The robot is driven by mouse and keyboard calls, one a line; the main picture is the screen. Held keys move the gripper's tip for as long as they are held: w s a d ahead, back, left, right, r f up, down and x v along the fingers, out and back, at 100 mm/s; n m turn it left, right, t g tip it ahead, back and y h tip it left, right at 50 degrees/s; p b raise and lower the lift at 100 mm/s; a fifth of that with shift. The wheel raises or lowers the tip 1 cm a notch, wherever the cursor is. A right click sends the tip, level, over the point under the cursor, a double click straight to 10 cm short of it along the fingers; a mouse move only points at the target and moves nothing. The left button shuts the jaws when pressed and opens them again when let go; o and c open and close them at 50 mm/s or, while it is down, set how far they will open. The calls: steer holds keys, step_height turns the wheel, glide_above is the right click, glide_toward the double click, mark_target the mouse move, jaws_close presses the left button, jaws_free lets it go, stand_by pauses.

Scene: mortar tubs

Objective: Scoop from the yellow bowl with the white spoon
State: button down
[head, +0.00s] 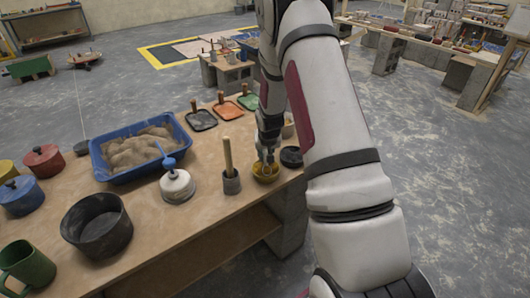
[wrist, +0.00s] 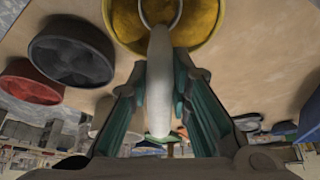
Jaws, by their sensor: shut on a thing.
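The yellow bowl (head: 266,172) stands near the right end of the table in the head view. In the wrist view the yellow bowl (wrist: 198,22) is at the top, just beyond the fingertips. The white spoon (wrist: 158,80) lies between my gripper's fingers (wrist: 160,95), its handle held and its round head at the bowl. My gripper (head: 267,152) is shut on the spoon and sits directly above the bowl in the head view. Whether the spoon's head touches the bowl's inside, and what the bowl holds, I cannot tell.
A blue tub of sand (head: 128,178) lies farther left. The table's front edge is near.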

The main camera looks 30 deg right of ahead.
steer(key=shift+w+d+g+y+b, duration=0.1)
steer(key=shift+w+g+y+b, duration=0.2)
steer(key=shift+g+b, duration=0.45)
steer(key=shift+w+d+g+y+b, duration=0.1)
steer(key=shift+g+y+b, duration=0.4)
steer(key=shift+b, duration=0.3)
steer(key=shift+w+g+y+b, duration=0.2)
steer(key=shift+g+y+b, duration=0.1)
steer(key=shift+g+b, duration=0.45)
steer(key=shift+b, duration=0.5)
steer(key=shift+g+y, duration=0.3)
steer(key=shift+g, duration=0.2)
steer(key=shift+r, duration=2.25)
